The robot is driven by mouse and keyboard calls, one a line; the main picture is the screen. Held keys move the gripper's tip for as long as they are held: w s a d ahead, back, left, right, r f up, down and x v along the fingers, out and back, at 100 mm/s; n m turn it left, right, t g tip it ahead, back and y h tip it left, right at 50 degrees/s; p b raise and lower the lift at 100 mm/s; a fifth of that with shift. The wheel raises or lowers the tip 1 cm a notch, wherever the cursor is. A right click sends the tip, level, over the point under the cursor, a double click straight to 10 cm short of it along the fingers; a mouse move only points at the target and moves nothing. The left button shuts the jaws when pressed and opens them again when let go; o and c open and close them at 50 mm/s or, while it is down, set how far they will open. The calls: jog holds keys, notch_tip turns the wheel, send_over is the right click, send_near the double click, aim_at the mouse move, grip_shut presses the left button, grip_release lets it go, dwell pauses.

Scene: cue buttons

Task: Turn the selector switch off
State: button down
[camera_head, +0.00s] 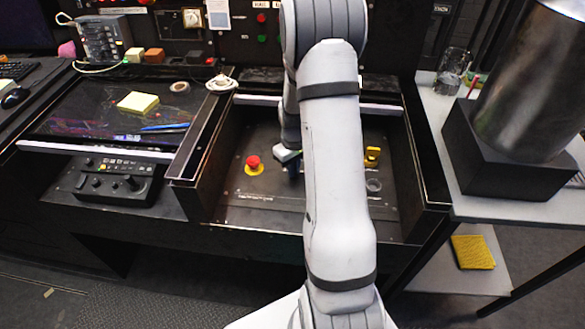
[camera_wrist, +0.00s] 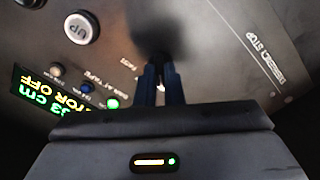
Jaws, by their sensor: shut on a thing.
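My gripper (camera_wrist: 161,88) shows in the wrist view with its two dark blue fingers close together. Their tips reach a dark, blurred knob (camera_wrist: 160,38) on the black panel, which appears to be the selector switch. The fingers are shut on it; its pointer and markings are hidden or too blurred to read. In the head view my gripper (camera_head: 292,168) is low over the panel inside the recessed console bay (camera_head: 270,205), partly hidden by my arm.
A red mushroom button (camera_head: 253,163) is left of my gripper, and a yellow part (camera_head: 372,155) is to the right. Bay walls (camera_head: 205,150) rise around the panel.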

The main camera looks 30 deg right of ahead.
jog(key=shift+w+r, duration=0.1)
dwell(0.3)
jog(key=c, duration=1.5)
grip_release()
jog(key=shift+c, duration=0.2)
jog(key=shift+r, duration=3.85)
jog(key=s+a+r+t+p, duration=0.1)
jog(key=s+a+r, duration=0.3)
jog(key=r, duration=0.3)
jog(key=s+a+r+p, duration=0.2)
jog(key=s+a+r, duration=0.25)
jog(key=r, duration=0.25)
jog(key=s+a+r+m, duration=0.1)
jog(key=s+a+r, duration=0.1)
jog(key=s, duration=0.3)
jog(key=s+a+r+m+t+p, duration=0.1)
jog(key=s+a+r, duration=0.2)
jog(key=s, duration=0.3)
jog(key=shift+s+a+r+t, duration=0.2)
jog(key=shift+a+r+t, duration=0.1)
jog(key=shift+a, duration=0.4)
